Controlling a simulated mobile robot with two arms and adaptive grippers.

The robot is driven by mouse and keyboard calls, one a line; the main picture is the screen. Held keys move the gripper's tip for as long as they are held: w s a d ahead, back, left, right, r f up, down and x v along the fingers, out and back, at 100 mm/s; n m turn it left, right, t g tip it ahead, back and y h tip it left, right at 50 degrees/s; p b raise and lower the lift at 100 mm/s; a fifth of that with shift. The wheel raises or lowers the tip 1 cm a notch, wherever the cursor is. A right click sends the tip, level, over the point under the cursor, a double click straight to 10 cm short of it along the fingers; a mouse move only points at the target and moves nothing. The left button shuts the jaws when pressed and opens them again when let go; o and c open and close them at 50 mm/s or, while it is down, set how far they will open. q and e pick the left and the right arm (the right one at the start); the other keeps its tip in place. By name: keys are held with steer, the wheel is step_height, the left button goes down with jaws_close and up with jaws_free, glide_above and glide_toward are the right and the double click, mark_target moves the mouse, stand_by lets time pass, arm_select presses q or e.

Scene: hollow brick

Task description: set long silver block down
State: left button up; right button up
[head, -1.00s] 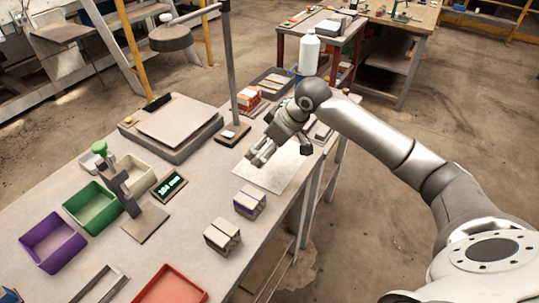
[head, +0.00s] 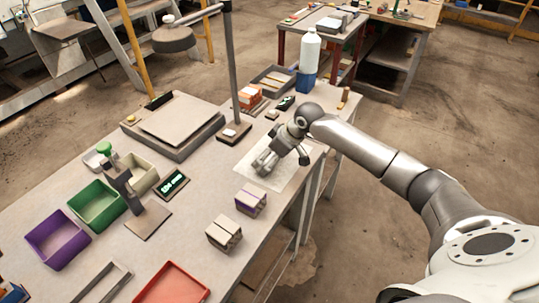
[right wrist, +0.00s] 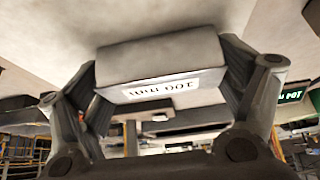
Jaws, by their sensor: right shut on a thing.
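My right gripper (head: 266,165) is low over the white sheet (head: 292,172) on the workbench in the head view. In the right wrist view the same gripper (right wrist: 165,85) has its two fingers on either end of the long silver block (right wrist: 160,55), shut on it. The block is pale grey with a white label that reads upside down. A pale surface lies close beyond the block; I cannot tell whether they touch. In the head view the fingers mostly hide the block. My left gripper is not in view.
Two small block stacks, one with purple (head: 250,199) and one beige (head: 223,233), stand in front of the sheet. A display (head: 172,185), green bin (head: 96,206), purple bin (head: 57,240) and red tray (head: 174,284) lie left and front. A lamp post (head: 234,70) rises behind.

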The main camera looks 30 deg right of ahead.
steer(key=o, duration=1.2)
steer(key=shift+f, duration=0.1)
steer(key=shift+r, duration=0.2)
steer(key=b+v, duration=0.1)
steer(key=v, duration=1.1)
